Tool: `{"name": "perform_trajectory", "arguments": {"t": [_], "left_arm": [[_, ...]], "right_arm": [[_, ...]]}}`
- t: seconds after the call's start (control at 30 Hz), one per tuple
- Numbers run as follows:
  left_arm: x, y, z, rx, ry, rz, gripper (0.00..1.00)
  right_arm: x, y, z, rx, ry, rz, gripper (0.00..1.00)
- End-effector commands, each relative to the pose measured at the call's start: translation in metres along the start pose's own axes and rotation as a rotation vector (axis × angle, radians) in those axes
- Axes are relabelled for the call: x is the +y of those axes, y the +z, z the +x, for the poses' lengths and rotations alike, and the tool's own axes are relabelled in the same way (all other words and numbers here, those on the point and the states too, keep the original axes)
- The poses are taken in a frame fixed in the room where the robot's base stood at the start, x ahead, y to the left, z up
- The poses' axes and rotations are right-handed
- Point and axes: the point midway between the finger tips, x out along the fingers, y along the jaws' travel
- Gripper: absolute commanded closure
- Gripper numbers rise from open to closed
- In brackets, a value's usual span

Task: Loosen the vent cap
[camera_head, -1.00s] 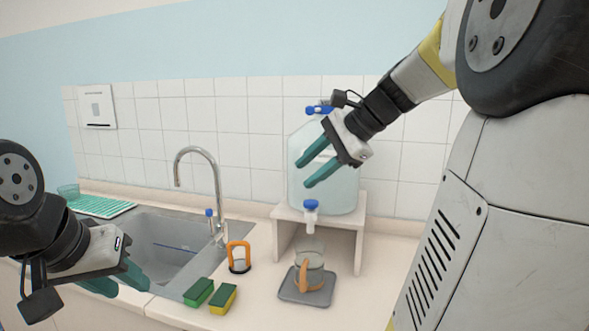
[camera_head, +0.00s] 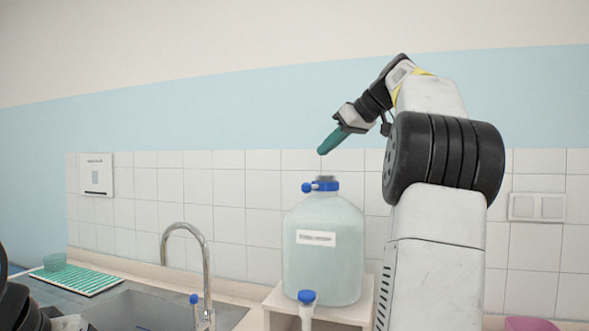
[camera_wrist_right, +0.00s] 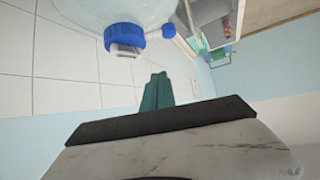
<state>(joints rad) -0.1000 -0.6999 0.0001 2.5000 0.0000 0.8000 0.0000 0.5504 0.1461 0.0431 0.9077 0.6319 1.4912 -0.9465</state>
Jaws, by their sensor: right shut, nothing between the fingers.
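A large clear carboy (camera_head: 324,262) with a white label stands upright on a shelf. A blue collar (camera_head: 327,186) with a small blue knob at its left is around its neck, and a small grey cap (camera_head: 325,178) sits on top. I take this grey cap as the vent cap. In the right wrist view, the blue collar (camera_wrist_right: 121,36) and the pale cap (camera_wrist_right: 126,51) are at upper left. My right gripper (camera_head: 322,150) is above the cap, pointing down and left, shut, empty and apart from it. Its fingers also show in the right wrist view (camera_wrist_right: 157,84). My left gripper's fingers are out of view.
The shelf (camera_head: 277,302) stands on the counter, with a blue-topped spigot (camera_head: 306,298) in front. To the left are a curved faucet (camera_head: 206,262), a sink and a green drying mat (camera_head: 77,280). A pink object (camera_head: 531,324) is at lower right.

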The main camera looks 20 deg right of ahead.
Motion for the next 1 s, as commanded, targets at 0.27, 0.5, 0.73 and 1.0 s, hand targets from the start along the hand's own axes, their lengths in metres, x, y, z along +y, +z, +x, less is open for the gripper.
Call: {"name": "perform_trajectory", "arguments": {"t": [0.27, 0.5, 0.73, 1.0], "left_arm": [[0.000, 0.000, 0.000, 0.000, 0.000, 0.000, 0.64], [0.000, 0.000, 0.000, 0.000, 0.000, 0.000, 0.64], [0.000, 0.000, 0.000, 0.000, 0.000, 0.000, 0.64], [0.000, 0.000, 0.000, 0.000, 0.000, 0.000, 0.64]], "right_arm": [[-0.001, 0.001, 0.048, -0.002, -0.006, 0.002, 1.00], [-0.002, 0.000, 0.099, -0.002, -0.005, 0.002, 1.00], [-0.001, 0.030, 0.086, -0.001, 0.000, 0.006, 1.00], [-0.001, 0.038, 0.083, 0.000, -0.001, 0.003, 1.00]]}}
